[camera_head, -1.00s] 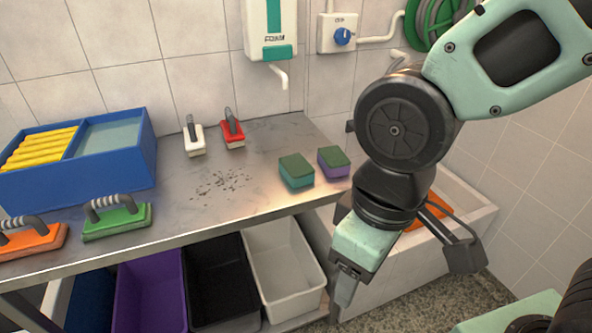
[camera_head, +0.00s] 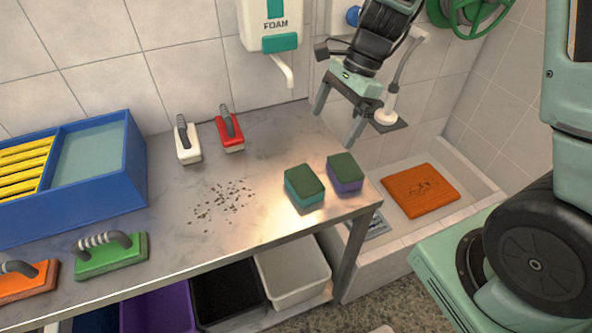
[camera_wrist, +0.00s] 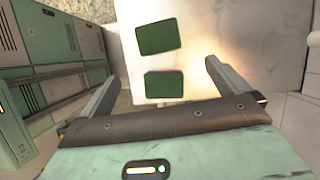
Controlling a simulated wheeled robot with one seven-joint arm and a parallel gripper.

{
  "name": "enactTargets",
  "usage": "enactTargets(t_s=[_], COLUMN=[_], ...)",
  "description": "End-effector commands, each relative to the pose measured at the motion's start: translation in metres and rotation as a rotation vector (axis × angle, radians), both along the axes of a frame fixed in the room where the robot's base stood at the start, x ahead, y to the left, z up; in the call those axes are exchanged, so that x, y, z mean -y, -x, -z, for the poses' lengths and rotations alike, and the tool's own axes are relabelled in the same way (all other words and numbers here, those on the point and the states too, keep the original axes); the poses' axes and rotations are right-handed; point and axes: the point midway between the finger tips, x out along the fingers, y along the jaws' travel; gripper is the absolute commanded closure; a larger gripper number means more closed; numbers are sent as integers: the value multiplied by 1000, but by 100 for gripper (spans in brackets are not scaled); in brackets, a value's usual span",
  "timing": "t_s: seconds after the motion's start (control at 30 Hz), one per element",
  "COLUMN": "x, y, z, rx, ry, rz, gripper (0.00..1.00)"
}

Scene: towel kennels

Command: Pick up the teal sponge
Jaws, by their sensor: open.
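The teal sponge (camera_head: 303,190) has a dark green scouring top and lies on the metal table near its right end. A purple sponge (camera_head: 345,178) with the same green top lies just to its right, with a small gap between. My gripper (camera_head: 338,115) is open and empty, in the air above and behind the sponges, fingers pointing down. In the wrist view, two dark green sponge tops (camera_wrist: 158,38) show beyond and between my fingers (camera_wrist: 160,84); I cannot tell there which is teal.
A blue bin (camera_head: 130,190) with yellow items is at the left. White (camera_head: 187,152) and red (camera_head: 231,146) brushes stand at the back; a green brush (camera_head: 112,262) is in front. Dark bits are scattered mid-table. An orange item (camera_head: 420,190) lies in the basin at right.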

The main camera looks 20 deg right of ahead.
Motion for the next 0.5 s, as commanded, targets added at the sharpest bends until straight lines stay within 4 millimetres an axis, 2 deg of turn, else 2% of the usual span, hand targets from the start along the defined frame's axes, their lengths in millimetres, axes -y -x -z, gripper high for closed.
enactTargets(t_s=[0.5], x=[-39], y=[6], z=[93], rx=[-6], ry=[0], rz=[-4], gripper=[0])
